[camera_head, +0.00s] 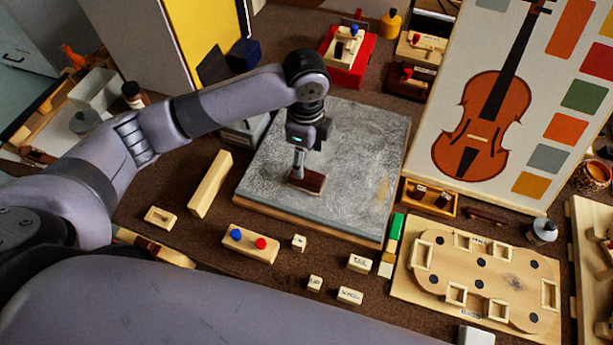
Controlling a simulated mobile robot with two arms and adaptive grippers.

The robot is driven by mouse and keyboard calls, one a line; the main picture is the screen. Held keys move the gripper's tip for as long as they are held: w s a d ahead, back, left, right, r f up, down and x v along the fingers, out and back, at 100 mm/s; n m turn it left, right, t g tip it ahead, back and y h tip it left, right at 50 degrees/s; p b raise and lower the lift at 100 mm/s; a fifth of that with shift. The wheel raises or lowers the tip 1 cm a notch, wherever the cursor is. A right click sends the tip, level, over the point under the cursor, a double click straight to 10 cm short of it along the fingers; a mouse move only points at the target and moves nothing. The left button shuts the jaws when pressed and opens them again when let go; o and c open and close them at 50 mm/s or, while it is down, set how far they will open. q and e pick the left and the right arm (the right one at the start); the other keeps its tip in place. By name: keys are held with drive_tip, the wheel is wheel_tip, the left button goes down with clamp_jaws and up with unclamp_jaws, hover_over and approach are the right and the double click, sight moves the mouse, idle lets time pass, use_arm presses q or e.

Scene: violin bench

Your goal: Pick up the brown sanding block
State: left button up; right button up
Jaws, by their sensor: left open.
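The brown sanding block (308,182) is small and dark reddish-brown. It lies on the grey stone slab (350,150) in the middle of the bench. My left gripper (299,166) points down from the wrist directly over the block, with its fingers at or just above the block's top. It is open, and I cannot tell whether the fingers touch the block. The fingers hide a small part of the block. My right gripper is not in view.
A violin picture board (550,165) stands behind right. A wooden jig (500,275) lies front right. A long wooden bar (210,184) and a block with blue and red knobs (250,245) lie left and in front. The slab around the block is clear.

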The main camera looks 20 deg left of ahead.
sight(306, 176)
use_arm(q)
wheel_tip(306, 176, down, 9)
drive_tip(key=shift+r+p, duration=0.1)
drive_tip(key=shift+p, duration=0.5)
drive_tip(key=shift+d, duration=0.1)
drive_tip(key=shift+c, duration=0.3)
drive_tip(key=shift+s, duration=0.1)
drive_tip(key=c, duration=1.2)
